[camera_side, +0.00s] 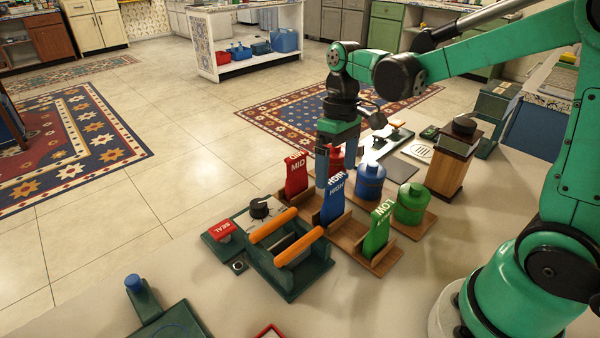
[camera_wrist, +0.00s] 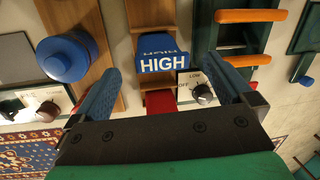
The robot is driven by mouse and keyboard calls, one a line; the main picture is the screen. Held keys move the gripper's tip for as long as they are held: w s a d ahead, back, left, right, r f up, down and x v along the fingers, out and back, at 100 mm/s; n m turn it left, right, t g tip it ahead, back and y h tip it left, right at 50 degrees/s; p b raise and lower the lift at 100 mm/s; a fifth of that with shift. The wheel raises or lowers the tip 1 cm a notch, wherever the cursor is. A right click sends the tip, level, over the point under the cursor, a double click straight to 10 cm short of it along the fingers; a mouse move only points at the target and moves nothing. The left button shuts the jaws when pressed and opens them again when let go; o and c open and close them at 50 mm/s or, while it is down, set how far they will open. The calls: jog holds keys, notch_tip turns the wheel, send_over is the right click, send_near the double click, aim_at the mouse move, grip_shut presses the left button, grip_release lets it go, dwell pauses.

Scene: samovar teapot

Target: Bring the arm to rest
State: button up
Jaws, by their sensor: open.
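My green arm reaches in from the right, and my gripper (camera_side: 325,180) points down over the wooden stands. In the wrist view its two blue fingers stand wide apart with nothing held between them. The blue HIGH tag (camera_wrist: 161,64) shows between and beyond the fingers. In the side view the HIGH tag (camera_side: 333,200) stands upright in its wooden holder, just below and beside the fingertips. Whether a finger touches it I cannot tell.
Red MID tag (camera_side: 296,177) and green LOW tag (camera_side: 377,230) stand on either side. Blue (camera_side: 370,182) and green (camera_side: 411,204) canisters stand behind. A dark green rack with orange handles (camera_side: 298,247) lies in front. The near left counter (camera_side: 90,315) is partly clear.

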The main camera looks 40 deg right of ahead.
aim_at(336, 177)
jog(key=shift+s+a+f, duration=0.15)
jog(key=shift+f, duration=0.75)
jog(key=shift+s+a+f, duration=0.1)
jog(key=shift+f, duration=0.8)
grip_shut()
